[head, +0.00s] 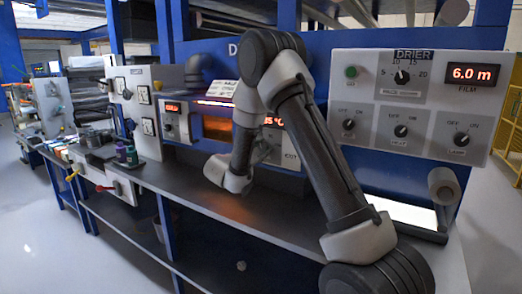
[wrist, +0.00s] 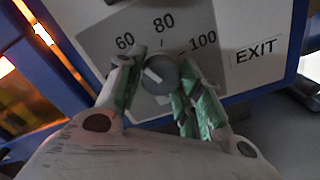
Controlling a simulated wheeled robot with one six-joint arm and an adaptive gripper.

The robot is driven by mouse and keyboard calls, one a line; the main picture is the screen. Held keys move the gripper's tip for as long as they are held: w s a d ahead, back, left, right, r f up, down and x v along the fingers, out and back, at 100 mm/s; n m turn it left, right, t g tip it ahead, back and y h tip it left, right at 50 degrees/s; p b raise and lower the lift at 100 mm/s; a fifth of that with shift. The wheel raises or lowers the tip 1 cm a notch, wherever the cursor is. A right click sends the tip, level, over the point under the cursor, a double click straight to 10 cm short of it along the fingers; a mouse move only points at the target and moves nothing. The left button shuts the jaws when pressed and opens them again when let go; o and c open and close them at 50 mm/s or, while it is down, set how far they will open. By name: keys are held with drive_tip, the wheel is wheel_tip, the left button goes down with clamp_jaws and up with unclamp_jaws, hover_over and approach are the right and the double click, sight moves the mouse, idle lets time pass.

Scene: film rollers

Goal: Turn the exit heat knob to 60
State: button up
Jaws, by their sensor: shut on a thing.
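The exit heat knob (wrist: 160,74) is a round grey knob with a white pointer mark, on a grey dial plate (wrist: 110,25) marked 60, 80 and 100. The white mark points up and left, roughly toward the 60. My gripper (wrist: 158,84) is shut on the knob, with one green-padded finger on its left and the other at its lower right. The left finger covers part of the dial near the 60. In the head view my arm hides the knob and the gripper's fingers.
An EXIT label (wrist: 257,50) is right of the dial. In the head view, a red temperature display (head: 274,121) is partly hidden by my arm. A glowing window (head: 217,128) is to its left. The drier panel (head: 410,100) with several knobs is at right. A dark bench (head: 190,190) runs below.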

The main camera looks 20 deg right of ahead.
drive_tip(key=o, duration=1)
drive_tip(key=shift+o, duration=0.2)
drive_tip(key=shift+a, duration=0.1)
drive_tip(key=v, duration=1.2)
drive_tip(key=shift+f, duration=0.1)
